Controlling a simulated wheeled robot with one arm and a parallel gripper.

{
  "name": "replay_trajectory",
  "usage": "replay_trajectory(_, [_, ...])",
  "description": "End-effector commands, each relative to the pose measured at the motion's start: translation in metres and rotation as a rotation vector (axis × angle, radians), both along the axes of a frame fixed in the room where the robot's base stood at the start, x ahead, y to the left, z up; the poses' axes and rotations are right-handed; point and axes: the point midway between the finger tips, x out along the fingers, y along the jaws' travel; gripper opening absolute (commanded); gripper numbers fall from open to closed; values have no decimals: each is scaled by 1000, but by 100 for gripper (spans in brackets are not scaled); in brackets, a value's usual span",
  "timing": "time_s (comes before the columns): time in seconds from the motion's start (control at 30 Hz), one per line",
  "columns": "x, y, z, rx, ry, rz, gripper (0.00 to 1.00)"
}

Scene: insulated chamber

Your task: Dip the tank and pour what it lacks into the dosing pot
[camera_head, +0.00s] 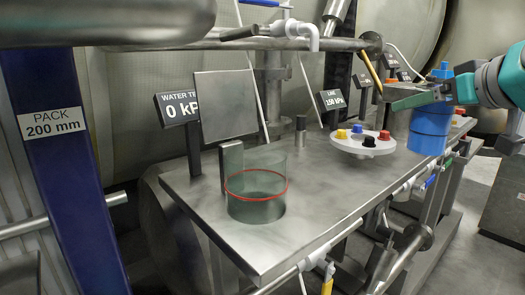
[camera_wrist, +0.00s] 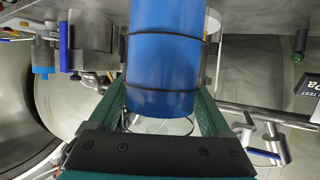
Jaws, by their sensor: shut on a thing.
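My gripper (camera_head: 412,96) is at the right of the head view, shut on a blue cylindrical container (camera_head: 431,128) with a blue cap-like top. In the wrist view the container (camera_wrist: 163,60) sits between the two green fingers, with dark bands around it. It looks upright and stands over or at the bench's right part; I cannot tell whether it touches the bench. A clear pot (camera_head: 257,185) with a red ring around it is set in the near part of the bench, well left of my gripper. I cannot tell its contents for sure. No tank is clearly identifiable.
The steel bench (camera_head: 300,222) has free room between the pot and a white disc (camera_head: 362,141) with several coloured knobs. A yellow rod (camera_head: 370,71) slants near my gripper. Pipes and valves line the front edge.

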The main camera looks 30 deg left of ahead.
Motion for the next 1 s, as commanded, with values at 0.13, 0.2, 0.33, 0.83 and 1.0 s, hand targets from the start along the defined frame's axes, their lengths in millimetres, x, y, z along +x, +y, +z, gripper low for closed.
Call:
replay_trajectory(0.13, [-37, 35, 8, 4, -3, 153, 1])
replay_trajectory(0.2, [-55, 48, 10, 4, -2, 226, 1])
replay_trajectory(0.33, [-88, 70, 15, 4, -4, 357, 1])
replay_trajectory(0.83, [-220, 122, 26, 3, -2, 872, 1])
replay_trajectory(1.0, [-263, 127, 28, 3, -3, 1046, 1])
